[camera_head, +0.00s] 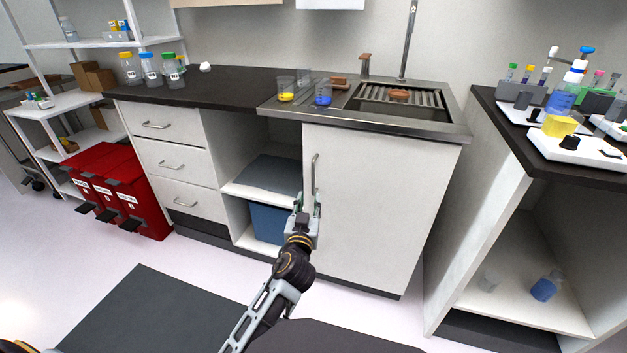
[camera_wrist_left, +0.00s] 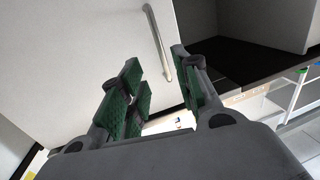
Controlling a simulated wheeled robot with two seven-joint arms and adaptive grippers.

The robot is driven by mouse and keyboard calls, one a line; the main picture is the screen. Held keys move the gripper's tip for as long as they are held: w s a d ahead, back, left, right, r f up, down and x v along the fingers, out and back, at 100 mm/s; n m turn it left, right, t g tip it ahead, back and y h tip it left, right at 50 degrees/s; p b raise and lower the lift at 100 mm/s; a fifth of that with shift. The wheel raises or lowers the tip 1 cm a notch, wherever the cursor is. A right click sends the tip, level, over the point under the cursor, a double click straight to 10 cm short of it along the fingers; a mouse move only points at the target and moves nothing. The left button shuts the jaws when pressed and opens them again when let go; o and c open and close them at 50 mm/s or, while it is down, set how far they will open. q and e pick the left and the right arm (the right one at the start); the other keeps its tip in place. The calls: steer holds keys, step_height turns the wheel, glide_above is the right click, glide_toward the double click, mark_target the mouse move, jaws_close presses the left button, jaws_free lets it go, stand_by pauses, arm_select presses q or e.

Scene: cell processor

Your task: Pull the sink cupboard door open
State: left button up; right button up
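The sink cupboard door (camera_head: 375,200) is a white panel below the sink and looks shut. Its vertical metal bar handle (camera_head: 314,172) is near the door's left edge. My left gripper (camera_head: 308,204) is in front of the door at the handle's lower end. In the left wrist view the gripper (camera_wrist_left: 155,88) is open, with its green-padded fingers apart. The handle (camera_wrist_left: 158,42) shows there beyond the fingertips, with its end near the gap between them. I cannot tell whether any finger touches it. My right gripper is not in view.
The sink (camera_head: 400,101) is in the counter above the door. Open shelves (camera_head: 262,192) with a blue box are left of the door, then white drawers (camera_head: 168,126). Red bins (camera_head: 120,190) stand further left. An open bench (camera_head: 520,250) is at the right.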

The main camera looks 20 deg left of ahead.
mark_target(313, 180)
arm_select(q)
steer(key=shift+w+a, duration=0.35)
steer(key=shift+w, duration=1.7)
steer(key=shift+w+a, duration=0.3)
steer(key=shift+w, duration=1.7)
steer(key=shift+w+a, duration=0.35)
steer(key=shift+w, duration=1.7)
jaws_close()
